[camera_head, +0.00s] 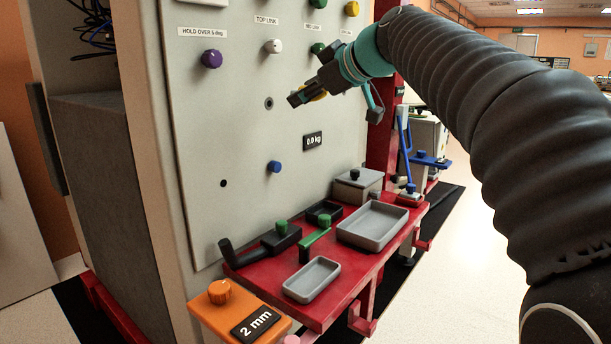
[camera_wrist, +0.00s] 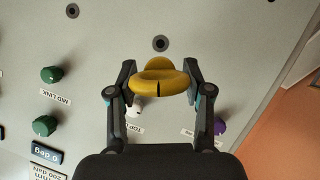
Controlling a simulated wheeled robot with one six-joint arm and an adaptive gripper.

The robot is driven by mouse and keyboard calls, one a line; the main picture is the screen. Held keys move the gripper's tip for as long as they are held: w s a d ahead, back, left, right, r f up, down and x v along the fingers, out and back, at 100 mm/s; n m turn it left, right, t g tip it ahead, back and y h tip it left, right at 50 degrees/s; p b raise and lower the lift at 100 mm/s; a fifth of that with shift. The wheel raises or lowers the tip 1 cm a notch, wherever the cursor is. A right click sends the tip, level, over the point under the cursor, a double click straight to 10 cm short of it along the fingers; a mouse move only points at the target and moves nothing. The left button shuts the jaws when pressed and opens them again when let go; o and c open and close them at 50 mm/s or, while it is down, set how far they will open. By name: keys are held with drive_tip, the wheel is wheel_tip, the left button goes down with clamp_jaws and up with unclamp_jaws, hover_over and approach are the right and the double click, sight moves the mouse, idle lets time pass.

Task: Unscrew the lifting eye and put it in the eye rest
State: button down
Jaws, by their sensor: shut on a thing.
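The lifting eye (camera_wrist: 160,82) is a yellow ring with a short round collar. In the wrist view it sits between the two fingertips of my gripper (camera_wrist: 158,88), which is shut on it. In the head view my gripper (camera_head: 308,96) is in front of the grey panel, and only a sliver of yellow shows by the fingers. A bare dark hole (camera_head: 268,103) shows in the panel to the left of my gripper; a hole (camera_wrist: 160,43) also shows just above the eye in the wrist view. I cannot tell for sure which holder is the eye rest.
A red shelf (camera_head: 262,280) below carries a large grey tray (camera_head: 344,236), a small grey tray (camera_head: 290,293), a small black open holder (camera_head: 312,217) and a grey box (camera_head: 343,190). Coloured knobs, including a purple one (camera_head: 211,59) and a blue one (camera_head: 274,167), stick out of the panel.

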drive_tip(key=x, duration=0.7)
drive_tip(key=shift+p, duration=0.45)
